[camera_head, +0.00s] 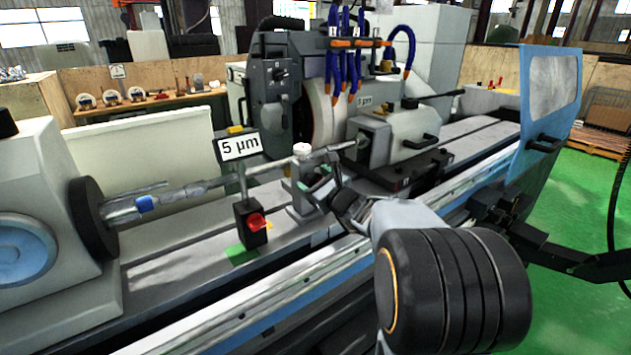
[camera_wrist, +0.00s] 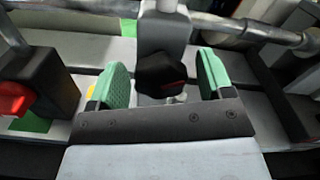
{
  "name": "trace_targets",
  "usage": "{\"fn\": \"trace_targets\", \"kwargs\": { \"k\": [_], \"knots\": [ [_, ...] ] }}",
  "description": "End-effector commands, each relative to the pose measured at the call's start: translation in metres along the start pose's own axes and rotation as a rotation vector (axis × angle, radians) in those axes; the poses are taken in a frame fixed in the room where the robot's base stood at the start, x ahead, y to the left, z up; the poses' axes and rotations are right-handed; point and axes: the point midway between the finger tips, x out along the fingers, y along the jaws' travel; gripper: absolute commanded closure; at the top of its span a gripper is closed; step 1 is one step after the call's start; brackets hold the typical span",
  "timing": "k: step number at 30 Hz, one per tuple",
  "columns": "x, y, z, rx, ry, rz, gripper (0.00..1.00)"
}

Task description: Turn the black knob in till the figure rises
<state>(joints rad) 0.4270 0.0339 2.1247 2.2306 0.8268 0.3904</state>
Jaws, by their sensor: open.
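The black knob (camera_wrist: 160,70) sticks out from a grey support (camera_wrist: 163,32) in the wrist view. My gripper (camera_wrist: 164,62) is open, with one green-padded finger on each side of the knob. Gaps show between the pads and the knob. In the head view my gripper (camera_head: 322,184) is at the front of the steady rest (camera_head: 300,190), and the knob cannot be made out there. A sign (camera_head: 240,147) on a post reads "5 µm". A smaller plate (camera_head: 365,101) on the machine also reads "5 µm".
A black box with a red knob (camera_head: 256,221) stands left of the support; its red knob shows in the wrist view too (camera_wrist: 12,98). A long shaft (camera_head: 200,188) runs above. The blue-framed guard (camera_head: 548,100) stands at right, over green floor.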

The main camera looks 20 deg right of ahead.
Motion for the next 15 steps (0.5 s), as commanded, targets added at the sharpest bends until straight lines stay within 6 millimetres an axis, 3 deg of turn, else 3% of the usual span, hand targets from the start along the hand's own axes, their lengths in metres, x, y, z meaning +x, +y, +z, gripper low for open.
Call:
{"fn": "trace_targets", "kwargs": {
  "k": [4, 15],
  "knots": [
    [-0.0002, -0.0001, 0.0, 0.0, 0.0, 0.0, 0.27],
    [-0.0004, -0.0002, 0.0001, 0.0, 0.0, 0.0, 0.63]
  ]
}}
